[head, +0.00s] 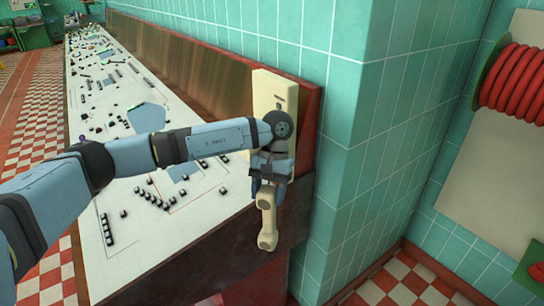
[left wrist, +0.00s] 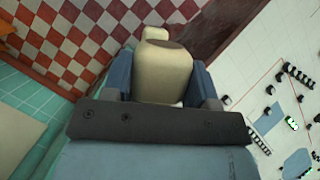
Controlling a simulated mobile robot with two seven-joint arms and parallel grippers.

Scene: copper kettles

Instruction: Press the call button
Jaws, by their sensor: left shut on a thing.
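A cream wall unit (head: 268,88) is mounted on the red-brown panel at the end of the long console. Its upper part shows above my left wrist, with small dark marks on its face. My left gripper (head: 270,185) is shut on a cream handset (head: 267,222), whose lower end sticks out below the fingers. In the left wrist view the handset (left wrist: 163,72) sits between the two blue fingers of the left gripper (left wrist: 160,85). I cannot make out a call button; my arm covers part of the wall unit. My right gripper is not in view.
A long white console (head: 150,240) with several small dark switches lies left of the unit. A teal tiled wall corner (head: 350,140) stands right of it. A red hose reel (head: 510,85) hangs at the far right. The checkered floor (head: 395,285) shows below.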

